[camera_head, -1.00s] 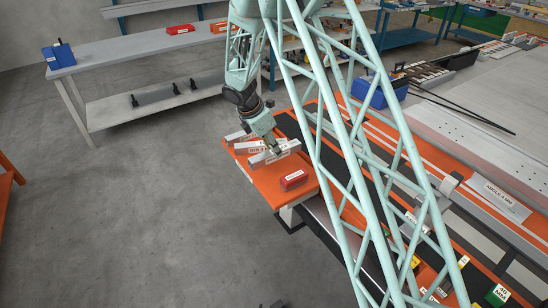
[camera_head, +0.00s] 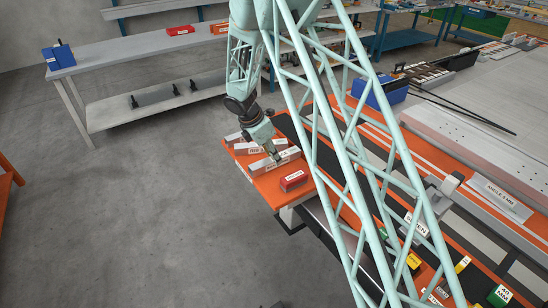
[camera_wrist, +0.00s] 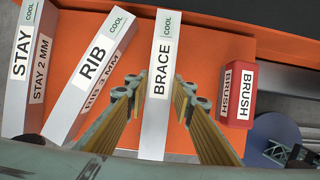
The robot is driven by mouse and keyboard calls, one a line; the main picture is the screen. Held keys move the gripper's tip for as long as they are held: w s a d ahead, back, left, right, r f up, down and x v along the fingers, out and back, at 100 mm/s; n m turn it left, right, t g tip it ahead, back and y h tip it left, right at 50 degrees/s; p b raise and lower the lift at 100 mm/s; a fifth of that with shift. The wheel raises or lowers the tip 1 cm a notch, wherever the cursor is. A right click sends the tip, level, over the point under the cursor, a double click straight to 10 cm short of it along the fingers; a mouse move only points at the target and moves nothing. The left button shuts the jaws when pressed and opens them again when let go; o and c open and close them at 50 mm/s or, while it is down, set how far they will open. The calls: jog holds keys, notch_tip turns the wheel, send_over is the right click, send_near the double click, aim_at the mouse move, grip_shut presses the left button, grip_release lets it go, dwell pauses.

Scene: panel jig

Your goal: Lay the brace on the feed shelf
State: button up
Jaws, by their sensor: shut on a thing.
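The brace (camera_wrist: 163,60) is a long pale grey bar labelled BRACE. My gripper (camera_wrist: 158,85) is shut on it, one finger on each long side. In the head view my gripper (camera_head: 277,157) is low over the orange feed shelf (camera_head: 268,192), with the brace (camera_head: 262,167) at shelf height; whether it fully touches the surface I cannot tell. The brace lies between the rib (camera_wrist: 95,62) on the left and the red brush block (camera_wrist: 239,92) on the right, apart from both.
The stay (camera_wrist: 30,70) lies at the far left of the shelf in the wrist view, beside the rib. Bare orange surface shows between the brace and the brush. A dark rail runs beyond the shelf. A grey bench (camera_head: 130,58) stands behind, across open floor.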

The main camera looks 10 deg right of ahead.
jog(key=shift+f, duration=0.15)
jog(key=o, duration=1)
jog(key=shift+p+v, duration=1)
jog(key=shift+v, duration=5.15)
jog(key=shift+d, duration=0.1)
